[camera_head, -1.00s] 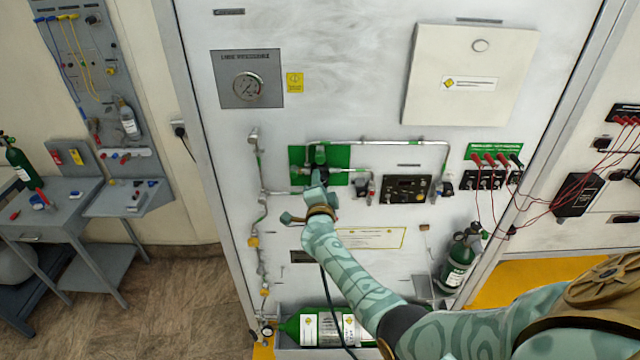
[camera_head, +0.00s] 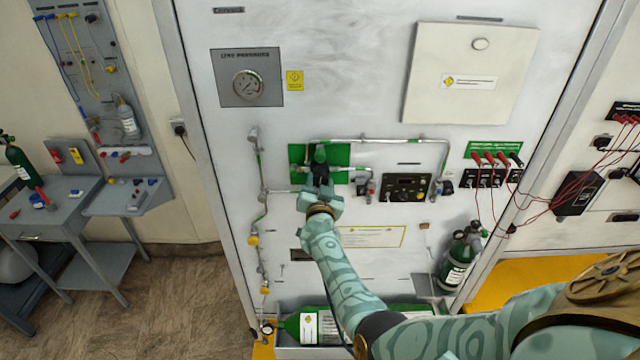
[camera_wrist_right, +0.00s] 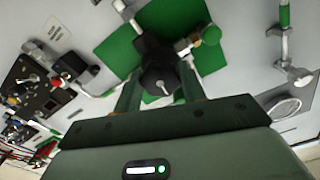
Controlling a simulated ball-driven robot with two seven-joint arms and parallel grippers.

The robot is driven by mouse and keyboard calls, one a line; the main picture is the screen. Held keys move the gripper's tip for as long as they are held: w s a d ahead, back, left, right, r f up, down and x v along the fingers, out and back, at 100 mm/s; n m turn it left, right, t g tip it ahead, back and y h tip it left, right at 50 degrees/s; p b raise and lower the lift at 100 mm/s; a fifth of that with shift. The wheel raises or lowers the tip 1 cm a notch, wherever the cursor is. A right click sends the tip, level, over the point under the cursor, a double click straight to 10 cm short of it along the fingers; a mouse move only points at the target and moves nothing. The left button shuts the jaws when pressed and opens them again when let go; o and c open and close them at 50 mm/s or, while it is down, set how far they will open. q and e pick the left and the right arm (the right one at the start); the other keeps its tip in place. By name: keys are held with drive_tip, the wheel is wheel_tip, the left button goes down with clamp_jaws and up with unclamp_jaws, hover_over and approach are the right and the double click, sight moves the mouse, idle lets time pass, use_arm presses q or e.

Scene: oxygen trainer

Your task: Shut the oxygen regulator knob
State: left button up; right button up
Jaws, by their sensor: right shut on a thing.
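The oxygen regulator is mounted on a green backing plate (camera_head: 298,153) on the white panel, with pipes running from it. Its dark knob (camera_wrist_right: 162,78) shows in the right wrist view between the two fingers. My right gripper (camera_head: 320,184) reaches up from below and is shut on the knob. It also shows in the right wrist view (camera_wrist_right: 160,96), with one finger on each side of the knob. The fingertips partly hide the regulator in the head view. My left gripper is not in view.
A pressure gauge (camera_head: 248,85) is at the panel's upper left. A black control box (camera_head: 406,187) and red-wired terminals (camera_head: 492,178) are to the right. A green cylinder (camera_head: 310,326) lies below. A grey workbench (camera_head: 60,215) stands left.

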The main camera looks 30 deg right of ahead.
drive_tip(key=shift+f+n, duration=0.2)
drive_tip(key=shift+n, duration=0.5)
drive_tip(key=o, duration=1)
drive_tip(key=shift+r, duration=0.1)
drive_tip(key=shift+c, duration=0.2)
